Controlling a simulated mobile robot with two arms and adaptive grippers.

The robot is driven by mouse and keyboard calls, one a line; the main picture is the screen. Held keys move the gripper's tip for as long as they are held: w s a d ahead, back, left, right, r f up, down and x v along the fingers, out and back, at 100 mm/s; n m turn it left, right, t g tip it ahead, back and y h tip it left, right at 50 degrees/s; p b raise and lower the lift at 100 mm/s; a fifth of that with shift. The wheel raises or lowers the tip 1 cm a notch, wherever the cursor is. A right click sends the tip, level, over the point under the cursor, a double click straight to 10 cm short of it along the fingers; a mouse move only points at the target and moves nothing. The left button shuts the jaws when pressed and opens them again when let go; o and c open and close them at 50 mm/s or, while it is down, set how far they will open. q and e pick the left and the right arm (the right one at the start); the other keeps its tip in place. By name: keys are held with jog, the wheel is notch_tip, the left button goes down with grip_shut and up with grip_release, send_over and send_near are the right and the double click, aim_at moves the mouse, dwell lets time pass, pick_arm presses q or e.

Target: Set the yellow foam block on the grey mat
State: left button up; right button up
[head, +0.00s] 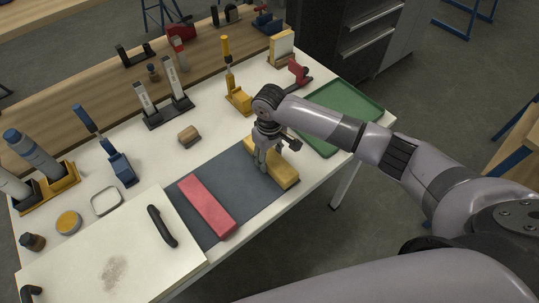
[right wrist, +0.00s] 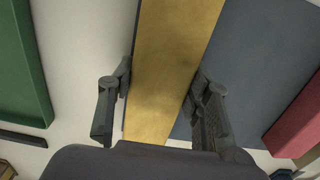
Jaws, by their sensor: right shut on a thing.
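The yellow foam block (head: 286,175) is at the right edge of the grey mat (head: 232,172) in the head view. My right gripper (head: 268,156) points down over it and is shut on it. In the right wrist view the block (right wrist: 172,50) runs lengthwise between the two fingers of the right gripper (right wrist: 163,85). The mat (right wrist: 250,65) shows to its right and white table to its left, so the block overlaps the mat's edge. I cannot tell whether its underside touches the mat. My left gripper is not in view.
A red block (head: 207,207) lies on the mat's left part. A green tray (head: 363,98) lies right of my gripper. Tool stands and a small brown block (head: 189,136) are behind the mat.

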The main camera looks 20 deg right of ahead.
aim_at(269, 156)
jog(key=o, duration=0.6)
jog(key=shift+f, duration=0.15)
jog(key=o, duration=0.4)
jog(key=shift+o, duration=0.2)
notch_tip(269, 156, up, 12)
jog(key=shift+r+b, duration=0.2)
jog(key=shift+b, duration=0.2)
